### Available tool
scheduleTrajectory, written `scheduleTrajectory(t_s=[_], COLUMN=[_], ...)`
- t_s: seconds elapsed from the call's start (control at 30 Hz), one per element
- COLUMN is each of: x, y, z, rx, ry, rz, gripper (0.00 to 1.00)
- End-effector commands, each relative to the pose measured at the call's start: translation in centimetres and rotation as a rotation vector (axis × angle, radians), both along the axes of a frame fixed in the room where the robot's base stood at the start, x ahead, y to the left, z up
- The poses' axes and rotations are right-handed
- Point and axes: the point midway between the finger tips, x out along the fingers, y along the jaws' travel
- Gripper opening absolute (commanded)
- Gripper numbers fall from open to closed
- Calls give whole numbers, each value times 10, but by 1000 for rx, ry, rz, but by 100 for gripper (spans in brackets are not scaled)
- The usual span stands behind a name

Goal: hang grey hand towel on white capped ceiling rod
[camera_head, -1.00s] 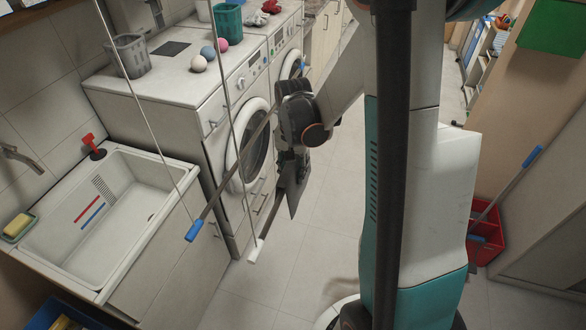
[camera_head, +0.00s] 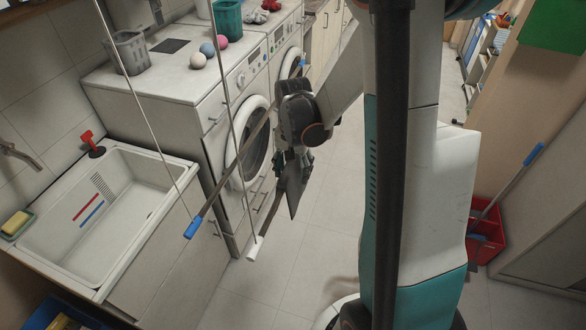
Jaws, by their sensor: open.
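The white capped ceiling rod (camera_head: 266,222) hangs on a thin cord, with its white end cap (camera_head: 254,249) toward me. The grey hand towel (camera_head: 294,192) is a dark, narrow, pointed piece of cloth at this rod, just below my gripper. It appears to lie over the rod, but I cannot tell how evenly it hangs on each side. My gripper (camera_head: 293,160) points down directly above the towel, with its fingers open and spread. The far part of the rod is hidden behind my gripper and arm.
A parallel rod with blue caps (camera_head: 194,228) hangs to the left. A red bucket (camera_head: 488,235) stands at the right. The floor (camera_head: 310,265) ahead is clear.

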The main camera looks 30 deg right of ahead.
Motion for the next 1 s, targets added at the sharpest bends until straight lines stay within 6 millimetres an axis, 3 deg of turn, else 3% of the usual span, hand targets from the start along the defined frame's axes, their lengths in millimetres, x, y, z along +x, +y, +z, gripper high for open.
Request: scheduleTrajectory(t_s=[0.27,0.7,1.0], x=[0,0,0], y=[0,0,0], z=[19,98,120], rx=[0,0,0], ry=[0,0,0], rz=[0,0,0], gripper=[57,57,57])
